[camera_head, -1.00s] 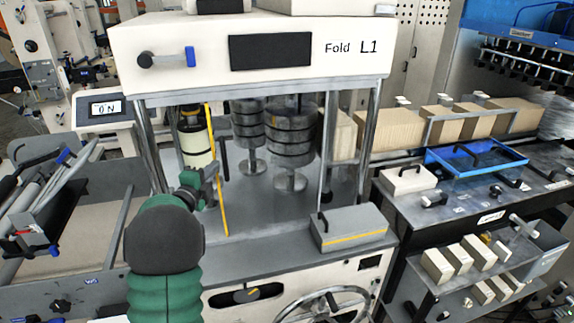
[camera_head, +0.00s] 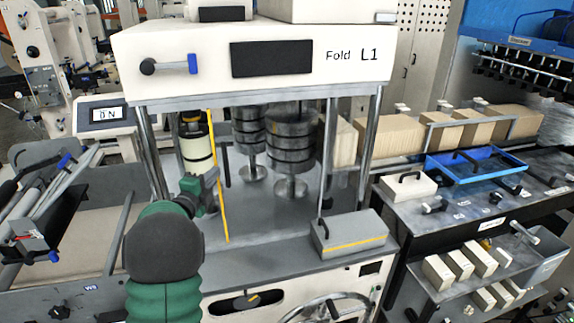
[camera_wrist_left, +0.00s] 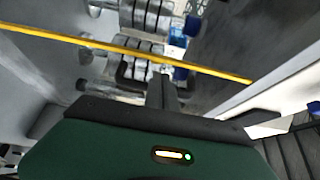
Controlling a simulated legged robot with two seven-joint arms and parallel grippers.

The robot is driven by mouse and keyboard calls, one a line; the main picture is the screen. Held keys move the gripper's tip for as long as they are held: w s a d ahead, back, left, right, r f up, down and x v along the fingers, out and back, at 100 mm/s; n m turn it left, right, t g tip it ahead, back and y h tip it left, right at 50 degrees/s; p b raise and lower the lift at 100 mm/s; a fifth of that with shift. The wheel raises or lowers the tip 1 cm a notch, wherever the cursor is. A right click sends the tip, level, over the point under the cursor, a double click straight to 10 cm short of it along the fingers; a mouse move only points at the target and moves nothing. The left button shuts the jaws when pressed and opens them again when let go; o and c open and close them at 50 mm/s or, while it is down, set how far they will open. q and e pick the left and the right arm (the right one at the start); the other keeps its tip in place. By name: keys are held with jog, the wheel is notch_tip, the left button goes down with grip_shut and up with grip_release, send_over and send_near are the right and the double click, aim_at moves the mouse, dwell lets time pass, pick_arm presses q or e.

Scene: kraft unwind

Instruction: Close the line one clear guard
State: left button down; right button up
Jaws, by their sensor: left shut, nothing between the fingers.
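The clear guard shows mainly by its yellow edge strip (camera_head: 219,180), which stands nearly upright at the front left opening of the Fold L1 machine (camera_head: 300,70). Its clear panel is hard to make out. A dark handle (camera_head: 226,162) shows just right of the strip. My left gripper (camera_head: 212,182) is shut and empty, close to the left of the strip. In the left wrist view the strip (camera_wrist_left: 120,50) crosses the picture, and the shut fingers (camera_wrist_left: 161,80) point toward a dark U-shaped handle (camera_wrist_left: 122,78). I cannot tell whether they touch it. My right gripper is not in view.
Stacked grey rollers (camera_head: 290,145) stand inside the machine, with a cream cylinder (camera_head: 196,150) at left. A grey box with a yellow line (camera_head: 350,235) sits at the front right of the deck. A side table with a blue tray (camera_head: 478,163) is at right.

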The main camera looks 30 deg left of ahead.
pick_arm(q)
jog(key=b+v, duration=0.5)
jog(key=v, duration=1.2)
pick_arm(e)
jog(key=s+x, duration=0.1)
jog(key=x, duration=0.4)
pick_arm(q)
jog(key=w+d+f+n+g+y+p, duration=0.1)
jog(key=w+y+p, duration=0.15)
jog(key=w, duration=0.45)
jog(key=w+d+n+y+p, duration=0.1)
jog(key=w+y, duration=0.2)
jog(key=w, duration=0.4)
jog(key=w+d+f+n+g+y+p, duration=0.1)
jog(key=w+d+f+n+g+y, duration=0.15)
jog(key=d+f+g, duration=0.5)
jog(key=w+a+r+t+p, duration=0.2)
jog(key=w+a+t+p, duration=0.1)
jog(key=a, duration=0.7)
jog(key=shift+w+y+p, duration=0.35)
jog(key=shift+y+p, duration=0.05)
jog(key=shift+p, duration=0.2)
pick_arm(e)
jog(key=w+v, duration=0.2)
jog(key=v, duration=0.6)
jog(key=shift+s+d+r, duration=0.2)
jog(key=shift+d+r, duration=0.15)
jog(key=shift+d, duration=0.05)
